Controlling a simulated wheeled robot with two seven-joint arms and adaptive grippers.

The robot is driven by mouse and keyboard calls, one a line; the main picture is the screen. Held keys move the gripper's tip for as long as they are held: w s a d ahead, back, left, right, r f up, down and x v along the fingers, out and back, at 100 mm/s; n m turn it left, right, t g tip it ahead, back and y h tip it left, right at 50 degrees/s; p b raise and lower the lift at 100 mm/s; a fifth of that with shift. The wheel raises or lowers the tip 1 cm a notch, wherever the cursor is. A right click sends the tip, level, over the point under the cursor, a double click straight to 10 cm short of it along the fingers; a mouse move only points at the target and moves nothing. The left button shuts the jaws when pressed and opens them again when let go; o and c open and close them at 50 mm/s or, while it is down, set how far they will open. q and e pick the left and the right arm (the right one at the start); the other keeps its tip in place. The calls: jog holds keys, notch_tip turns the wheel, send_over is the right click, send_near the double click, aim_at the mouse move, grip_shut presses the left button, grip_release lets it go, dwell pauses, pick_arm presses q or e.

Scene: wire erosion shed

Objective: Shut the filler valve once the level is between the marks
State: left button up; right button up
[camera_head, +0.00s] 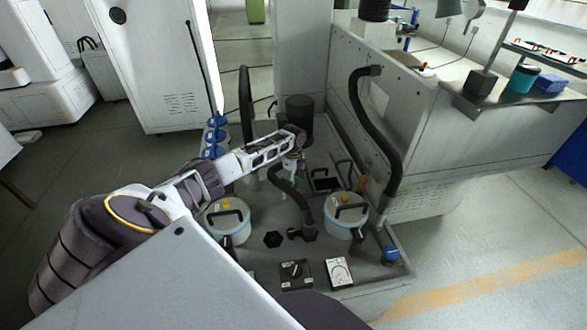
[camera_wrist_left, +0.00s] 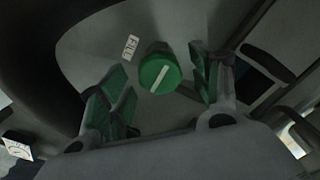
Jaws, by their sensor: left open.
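The filler valve is a green round knob (camera_wrist_left: 159,73) with a white bar across its face, in the left wrist view. A small white plate (camera_wrist_left: 130,47) lettered FILL is beside it. My left gripper (camera_wrist_left: 162,80) is open, with its green-padded fingers apart on either side of the knob; I cannot tell whether they touch it. My right gripper is not in view.
Two white lidded canisters, left (camera_head: 228,222) and right (camera_head: 346,214), stand in the tray. A black hose (camera_head: 372,125) arches on the right. A black switch box (camera_head: 294,273) and a white dial gauge (camera_head: 339,272) sit at the front. Open floor lies to the right.

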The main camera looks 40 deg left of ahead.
pick_arm(q)
notch_tip(320, 180, up, 12)
jog(key=shift+f, duration=0.15)
dwell(0.5)
jog(key=shift+f, duration=0.1)
dwell(0.6)
